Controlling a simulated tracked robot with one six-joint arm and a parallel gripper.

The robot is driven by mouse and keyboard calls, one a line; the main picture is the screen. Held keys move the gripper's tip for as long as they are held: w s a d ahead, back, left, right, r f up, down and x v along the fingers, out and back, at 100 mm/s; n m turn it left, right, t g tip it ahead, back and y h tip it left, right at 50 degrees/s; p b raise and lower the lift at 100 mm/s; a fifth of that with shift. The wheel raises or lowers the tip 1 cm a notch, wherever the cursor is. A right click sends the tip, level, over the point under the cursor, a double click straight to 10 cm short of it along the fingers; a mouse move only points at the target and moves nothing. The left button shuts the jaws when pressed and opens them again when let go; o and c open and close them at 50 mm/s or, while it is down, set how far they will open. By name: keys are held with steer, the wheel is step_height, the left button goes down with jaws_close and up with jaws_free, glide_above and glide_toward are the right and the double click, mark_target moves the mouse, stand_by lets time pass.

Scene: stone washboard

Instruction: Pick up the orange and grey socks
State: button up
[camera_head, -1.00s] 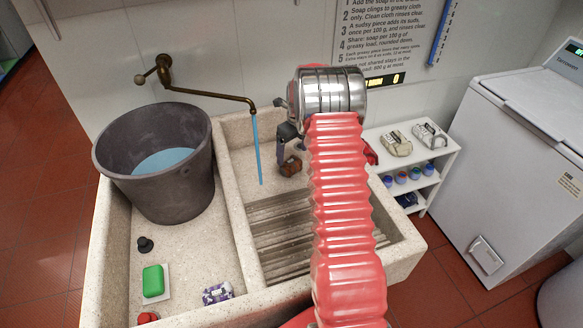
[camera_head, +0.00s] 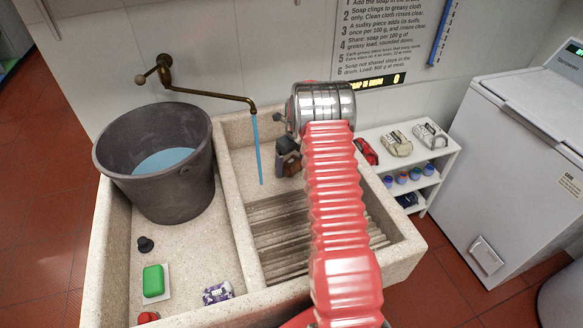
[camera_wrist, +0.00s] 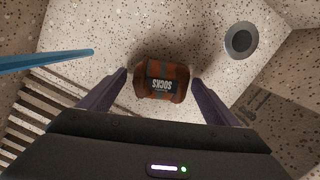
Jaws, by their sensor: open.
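The orange and grey socks (camera_wrist: 162,82) are a small rolled bundle with a dark label reading "SOCKS". They lie on the stone floor of the right basin. In the wrist view they sit just beyond and between the tips of my gripper (camera_wrist: 160,82). The two dark fingers are apart, one on each side, and not closed on the bundle. In the head view my gripper (camera_head: 287,155) is low in the back of the basin, and it and my arm largely hide the socks.
A blue water stream (camera_head: 258,150) falls from the brass tap (camera_head: 210,92) just left of my gripper. A ribbed washboard (camera_head: 280,235) fills the basin's front. A dark drain (camera_wrist: 240,40) lies beyond the socks. The grey bucket (camera_head: 160,190) and green soap (camera_head: 153,281) are left.

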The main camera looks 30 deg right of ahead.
mark_target(291, 162)
steer(key=shift+w+f, duration=0.1)
steer(key=shift+f, duration=0.75)
steer(key=shift+c, duration=0.4)
steer(key=c, duration=1.3)
steer(key=shift+r, duration=0.1)
step_height(291, 162, up, 10)
steer(key=shift+f, duration=0.1)
